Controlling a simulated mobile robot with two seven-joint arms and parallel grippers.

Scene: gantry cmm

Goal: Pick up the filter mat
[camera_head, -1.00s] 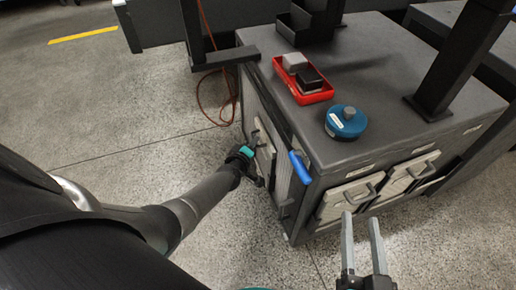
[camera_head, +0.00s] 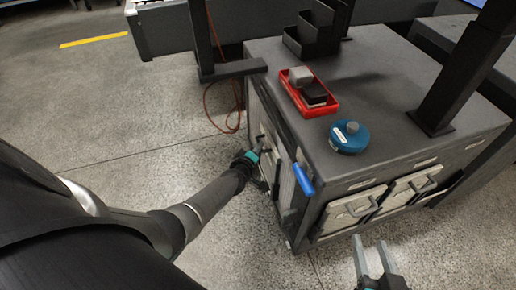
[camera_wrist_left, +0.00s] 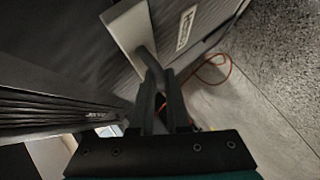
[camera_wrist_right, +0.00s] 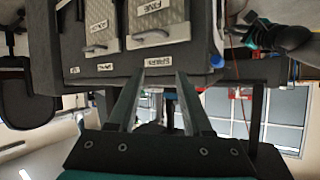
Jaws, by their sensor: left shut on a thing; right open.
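Light grey filter mats with handles sit in the dark cabinet's front: a left one (camera_head: 350,208) and a right one (camera_head: 408,190). In the right wrist view, the mat (camera_wrist_right: 158,22) labelled FINE shows beside another labelled mat (camera_wrist_right: 98,24). A light panel with a handle (camera_head: 268,146) is on the cabinet's left side. My left gripper (camera_head: 258,161) is shut on that panel's handle; in the left wrist view the grey handle (camera_wrist_left: 150,65) runs into the fingers. My right gripper (camera_head: 371,240) is open and empty in front of the cabinet, apart from the mats.
A blue lever (camera_head: 303,180) sticks out at the cabinet's near corner. On the cabinet top (camera_head: 375,75) are a red tray (camera_head: 322,110) with two blocks and a round blue object (camera_head: 349,137). An orange cable (camera_head: 208,105) hangs behind. The floor (camera_head: 100,115) at left is clear.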

